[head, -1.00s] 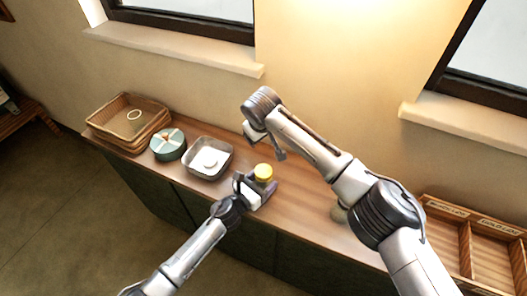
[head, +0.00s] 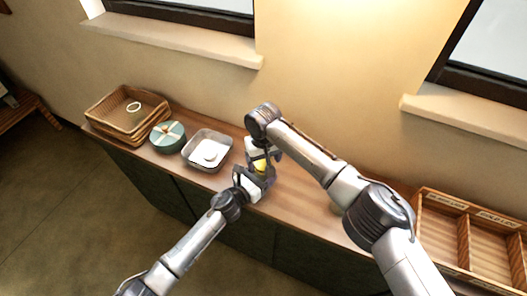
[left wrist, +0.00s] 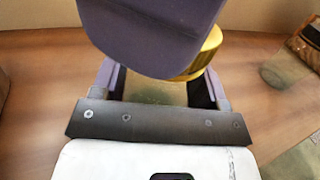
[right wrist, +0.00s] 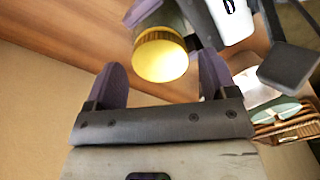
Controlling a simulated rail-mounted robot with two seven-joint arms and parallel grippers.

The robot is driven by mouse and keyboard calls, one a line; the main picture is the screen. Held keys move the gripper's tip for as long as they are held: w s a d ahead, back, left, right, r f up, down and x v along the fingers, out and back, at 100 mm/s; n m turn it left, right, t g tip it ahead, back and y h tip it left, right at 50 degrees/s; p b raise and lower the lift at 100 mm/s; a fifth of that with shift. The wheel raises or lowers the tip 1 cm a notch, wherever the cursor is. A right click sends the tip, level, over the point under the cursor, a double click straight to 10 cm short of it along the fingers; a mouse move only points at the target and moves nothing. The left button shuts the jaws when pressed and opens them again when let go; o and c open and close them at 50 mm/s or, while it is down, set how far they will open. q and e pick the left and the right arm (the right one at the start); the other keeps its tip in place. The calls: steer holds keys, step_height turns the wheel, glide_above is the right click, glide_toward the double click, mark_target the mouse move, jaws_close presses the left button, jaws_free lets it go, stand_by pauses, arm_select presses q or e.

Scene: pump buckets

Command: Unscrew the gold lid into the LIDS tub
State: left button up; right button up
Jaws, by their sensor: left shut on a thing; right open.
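The jar with the gold lid (head: 261,166) is in my left gripper (head: 254,182), above the wooden counter. The greenish jar body (left wrist: 150,90) shows between the left fingers in the left wrist view, with the gold lid (left wrist: 205,55) beyond, partly hidden by a right finger. My right gripper (head: 262,152) is open at the lid. In the right wrist view the lid (right wrist: 160,58) lies between the spread right fingertips; I cannot tell whether they touch it. A grey see-through tub (head: 226,143) with a white round thing inside stands to the left; I read no LIDS label on it.
A teal round box (head: 168,137) and stacked wicker baskets (head: 108,112) stand left of the tub. A wooden divided tray (head: 462,235) with small labels is at the right end. A glass jar (left wrist: 284,72) stands on the counter. The wall is close behind.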

steer(key=shift+f, duration=0.6)
steer(key=c, duration=0.9)
steer(key=n, duration=0.3)
steer(key=shift+c, duration=0.2)
steer(key=shift+r, duration=0.35)
steer(key=shift+r, duration=0.8)
steer(key=shift+r, duration=0.1)
